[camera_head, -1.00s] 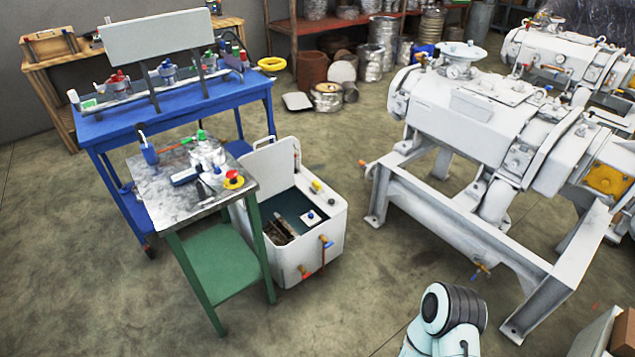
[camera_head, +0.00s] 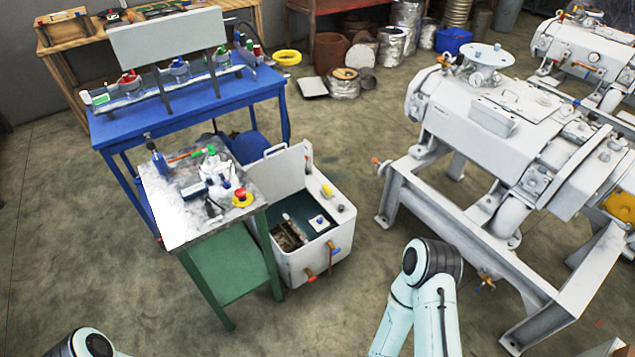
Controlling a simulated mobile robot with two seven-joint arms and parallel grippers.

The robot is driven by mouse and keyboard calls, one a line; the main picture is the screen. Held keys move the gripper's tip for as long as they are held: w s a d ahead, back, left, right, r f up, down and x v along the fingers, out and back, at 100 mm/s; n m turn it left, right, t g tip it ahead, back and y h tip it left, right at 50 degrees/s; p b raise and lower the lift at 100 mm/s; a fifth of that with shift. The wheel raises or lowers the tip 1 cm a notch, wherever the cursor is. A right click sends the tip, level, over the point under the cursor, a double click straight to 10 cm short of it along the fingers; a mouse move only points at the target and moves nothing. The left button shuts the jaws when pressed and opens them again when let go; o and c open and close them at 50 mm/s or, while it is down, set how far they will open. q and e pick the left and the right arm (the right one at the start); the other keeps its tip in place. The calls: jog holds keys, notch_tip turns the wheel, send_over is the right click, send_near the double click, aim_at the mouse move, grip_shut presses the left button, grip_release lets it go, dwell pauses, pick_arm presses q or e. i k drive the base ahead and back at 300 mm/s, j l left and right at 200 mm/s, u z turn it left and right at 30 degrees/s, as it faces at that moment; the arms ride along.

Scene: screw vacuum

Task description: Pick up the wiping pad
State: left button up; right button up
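I cannot make out for certain which item is the wiping pad. Small items crowd the metal top of the green table (camera_head: 230,270). A dark blue block (camera_head: 193,191) lies near the middle, with white pieces and a green-topped bottle (camera_head: 211,153) beside it. A blue bottle (camera_head: 158,160) stands at the back left corner. A red-and-yellow button (camera_head: 242,198) sits at the right edge. The front left of the top looks bright white, perhaps glare. Only links of my two arms show at the bottom edge; neither gripper is in view.
An open white parts-washer box (camera_head: 320,262) stands right of the green table. A blue workbench (camera_head: 130,130) with a rack is behind it. A large white vacuum pump on a frame (camera_head: 410,205) fills the right. The floor (camera_head: 60,240) at the left is clear.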

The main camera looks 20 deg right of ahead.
aim_at(327, 192)
jog(key=i+l+u, duration=0.4)
jog(key=l, duration=0.25)
jog(key=l+u, duration=0.5)
jog(key=l, duration=0.45)
jog(key=l+u, duration=0.3)
jog(key=l, duration=0.45)
jog(key=l+u, duration=0.3)
jog(key=l, duration=0.4)
jog(key=i+l, duration=0.15)
jog(key=i+l+u, duration=0.15)
jog(key=l, duration=0.2)
